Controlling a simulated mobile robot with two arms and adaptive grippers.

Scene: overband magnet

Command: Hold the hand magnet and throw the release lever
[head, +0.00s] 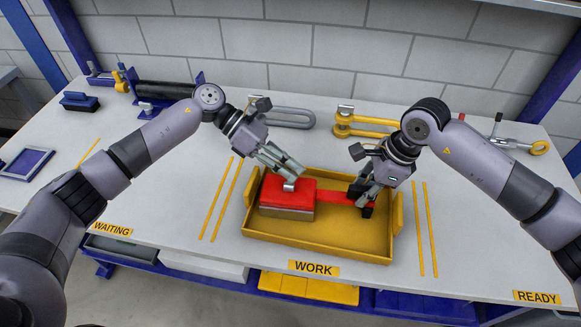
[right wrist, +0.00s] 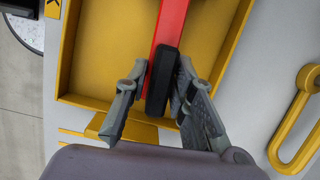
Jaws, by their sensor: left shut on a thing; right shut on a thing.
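The hand magnet (head: 287,190) is a red block with a silver-grey lower part, lying in the yellow tray (head: 320,243). Its red handle (head: 333,196) runs right to a black grip (head: 367,211), which also shows in the right wrist view (right wrist: 160,85). My right gripper (head: 366,194) is shut on the black grip, a finger on each side of it (right wrist: 152,95). My left gripper (head: 290,175) is shut at the small silver release lever (head: 289,186) on top of the red block. Its fingers hide most of the lever, so its exact angle cannot be told.
The tray stands between yellow floor lines on the WORK area of the table. Behind it lie a grey shackle-like loop (head: 290,117) and a yellow one (head: 362,124). A black roller (head: 165,89) and a blue brush-like block (head: 79,101) are at the back left.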

